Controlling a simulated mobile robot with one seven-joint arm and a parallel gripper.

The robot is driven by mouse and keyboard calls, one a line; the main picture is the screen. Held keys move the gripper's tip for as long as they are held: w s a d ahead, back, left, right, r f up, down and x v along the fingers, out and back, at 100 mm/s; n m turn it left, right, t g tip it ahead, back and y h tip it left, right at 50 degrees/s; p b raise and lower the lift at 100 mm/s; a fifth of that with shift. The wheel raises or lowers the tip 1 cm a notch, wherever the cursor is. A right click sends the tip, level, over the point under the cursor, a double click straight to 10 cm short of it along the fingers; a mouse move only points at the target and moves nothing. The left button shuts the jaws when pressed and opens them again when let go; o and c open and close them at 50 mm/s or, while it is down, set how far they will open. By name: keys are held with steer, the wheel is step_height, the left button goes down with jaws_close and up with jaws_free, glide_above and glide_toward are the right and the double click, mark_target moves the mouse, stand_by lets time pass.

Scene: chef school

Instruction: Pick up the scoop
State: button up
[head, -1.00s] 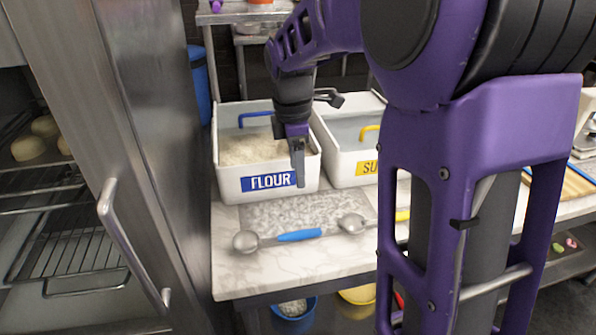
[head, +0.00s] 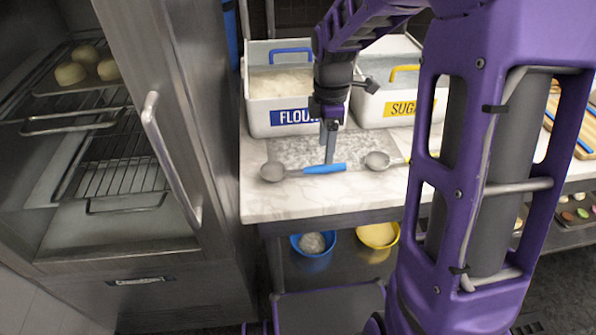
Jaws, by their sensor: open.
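A metal scoop with a blue handle (head: 324,169) lies on the marble counter, its round bowl (head: 272,171) to the left. My gripper (head: 329,158) points down at the blue handle's middle, in front of the flour bin. It is open, with nothing seen held in it. I cannot tell whether the fingers touch the handle or are just above it.
The white flour bin (head: 259,118) and sugar bin (head: 374,108) stand behind the scoops. An open metal cabinet door (head: 172,110) is close on the left. Blue (head: 312,256) and yellow (head: 392,243) bowls sit below the counter (head: 262,203).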

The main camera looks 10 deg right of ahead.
mark_target(324, 165)
steer(key=shift+s+a+f+b, duration=0.1)
steer(key=shift+f+b, duration=0.25)
steer(key=shift+f, duration=2.4)
jaws_close()
